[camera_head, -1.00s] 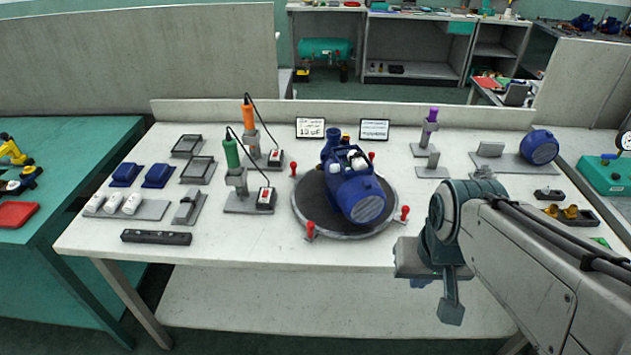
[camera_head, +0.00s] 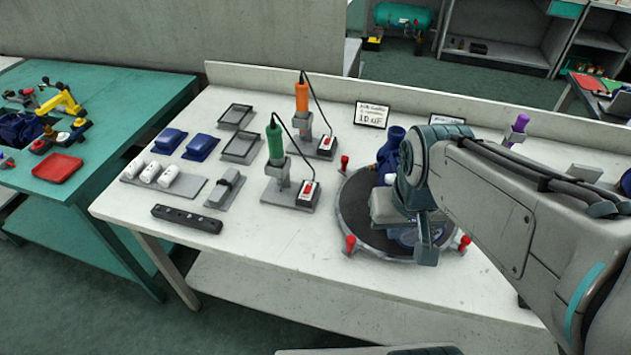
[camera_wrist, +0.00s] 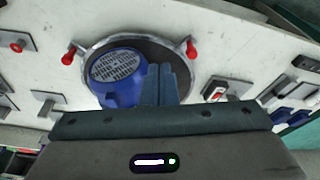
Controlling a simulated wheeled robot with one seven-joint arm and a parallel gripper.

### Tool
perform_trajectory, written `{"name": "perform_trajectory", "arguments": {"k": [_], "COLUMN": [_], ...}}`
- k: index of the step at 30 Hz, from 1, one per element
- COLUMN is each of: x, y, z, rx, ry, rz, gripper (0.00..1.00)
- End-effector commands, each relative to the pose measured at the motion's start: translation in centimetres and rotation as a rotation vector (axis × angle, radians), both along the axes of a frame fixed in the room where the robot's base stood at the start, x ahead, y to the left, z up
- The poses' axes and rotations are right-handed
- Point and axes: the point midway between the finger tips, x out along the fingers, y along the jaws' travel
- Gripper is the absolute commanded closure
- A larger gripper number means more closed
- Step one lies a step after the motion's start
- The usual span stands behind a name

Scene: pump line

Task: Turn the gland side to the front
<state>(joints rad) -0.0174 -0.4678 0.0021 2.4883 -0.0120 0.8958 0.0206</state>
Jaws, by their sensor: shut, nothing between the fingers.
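The blue pump (camera_head: 387,152) stands on the dark round turntable (camera_head: 354,212), mostly hidden behind my arm in the head view. In the wrist view the pump's grilled motor end (camera_wrist: 117,66) shows, on the turntable (camera_wrist: 180,52). Red-knobbed pegs (camera_head: 350,243) stand around the turntable's rim. My gripper (camera_head: 426,256) is over the front part of the turntable. In the wrist view its fingers (camera_wrist: 160,80) are together and empty, beside the motor end. I cannot tell whether they touch it. The gland side cannot be made out.
Green (camera_head: 276,150) and orange (camera_head: 302,100) tools stand in holders with switch boxes left of the turntable. Blue covers (camera_head: 200,147), grey trays (camera_head: 240,148) and white cylinders (camera_head: 150,172) lie further left. A sign (camera_head: 372,114) stands behind. The bench front between the black strip and turntable is clear.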

Motion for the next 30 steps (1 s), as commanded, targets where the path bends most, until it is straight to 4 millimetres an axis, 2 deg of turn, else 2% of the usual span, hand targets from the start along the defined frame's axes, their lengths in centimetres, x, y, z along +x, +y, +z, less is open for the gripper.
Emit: {"name": "perform_trajectory", "arguments": {"k": [4,7,11,18,24,30], "x": [1.8,3.7,6.2,9.9,11.4,11.8], "y": [1.1,2.6,5.3,10.6,13.8,14.9], "z": [0.4,0.4,-0.1,-2.3,-4.4,-5.4], "rx": [-0.047,-0.096,-0.159,-0.253,-0.297,-0.309], "ry": [0.073,0.146,0.248,0.423,0.518,0.552], "rz": [0.112,0.244,0.437,0.765,0.944,1.007], "gripper": [1.0,1.0,1.0,1.0,1.0,1.0]}}
